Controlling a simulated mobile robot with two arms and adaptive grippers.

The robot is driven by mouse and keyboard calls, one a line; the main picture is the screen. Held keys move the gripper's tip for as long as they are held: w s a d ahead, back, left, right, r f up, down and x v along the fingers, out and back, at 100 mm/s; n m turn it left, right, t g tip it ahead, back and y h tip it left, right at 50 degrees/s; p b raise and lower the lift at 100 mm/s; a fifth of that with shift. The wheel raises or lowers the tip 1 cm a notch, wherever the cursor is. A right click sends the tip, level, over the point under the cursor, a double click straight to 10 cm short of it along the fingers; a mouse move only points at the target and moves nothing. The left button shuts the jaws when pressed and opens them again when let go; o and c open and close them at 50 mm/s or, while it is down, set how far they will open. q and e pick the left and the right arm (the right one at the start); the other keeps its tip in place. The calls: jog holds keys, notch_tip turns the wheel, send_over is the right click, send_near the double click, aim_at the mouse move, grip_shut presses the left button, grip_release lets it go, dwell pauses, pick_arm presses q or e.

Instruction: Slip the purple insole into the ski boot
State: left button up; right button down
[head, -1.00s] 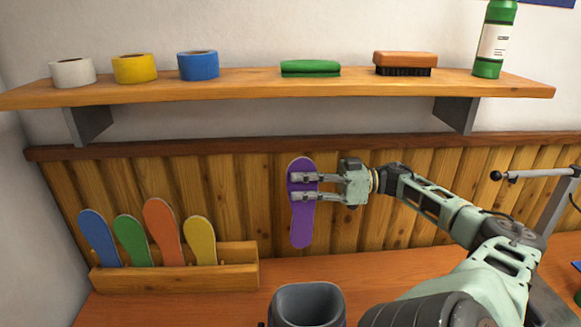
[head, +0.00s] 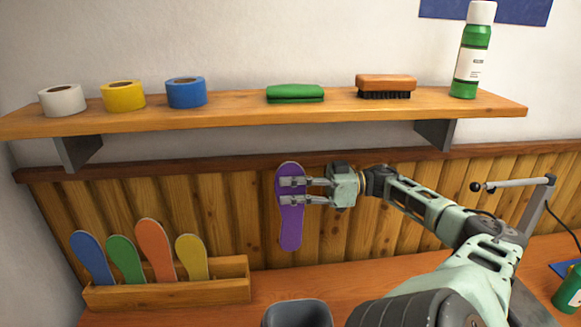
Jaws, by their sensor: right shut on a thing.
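The purple insole (head: 291,226) hangs upright in the air in front of the wood panelling, its narrower end down. My right gripper (head: 293,191) is shut on it near its upper part, with the two fingers reaching in from the right. The ski boot (head: 297,312) shows only as a dark grey opening at the bottom edge; the rest is cut off by the frame. The insole is above the boot opening and apart from it. My left gripper is not in view.
A wooden rack (head: 170,293) with several coloured insoles stands at the left of the bench (head: 340,281). A lamp-like arm (head: 515,184) stands at right.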

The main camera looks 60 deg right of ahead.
aim_at(291, 162)
notch_tip(291, 162, up, 7)
jog(key=p, duration=0.5)
jog(key=shift+r, duration=1.05)
